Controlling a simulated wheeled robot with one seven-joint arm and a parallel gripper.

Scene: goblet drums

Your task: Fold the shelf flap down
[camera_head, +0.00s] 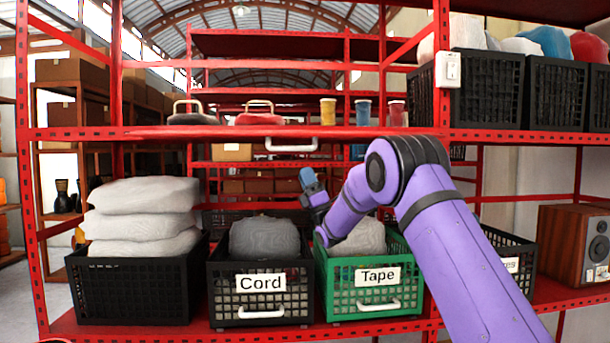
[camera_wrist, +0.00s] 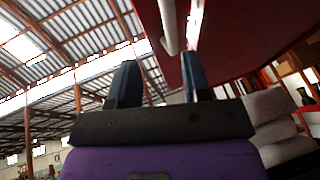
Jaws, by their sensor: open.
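The red shelf flap (camera_head: 215,132) lies about level at the middle shelf, with a white bar handle (camera_head: 292,146) at its front edge. My gripper (camera_head: 308,180) is just below the handle, above the green crate, with its fingers pointing up. In the wrist view my gripper (camera_wrist: 157,78) is open, with nothing between its two fingers. There the white handle (camera_wrist: 168,25) shows beyond the fingertips, apart from them, and the flap's red underside (camera_wrist: 240,35) fills the upper right.
Below stand a black crate labelled Cord (camera_head: 260,306) and a green crate labelled Tape (camera_head: 375,303). White sacks (camera_head: 145,215) are stacked at left. A white switch box (camera_head: 448,69) is on the right post.

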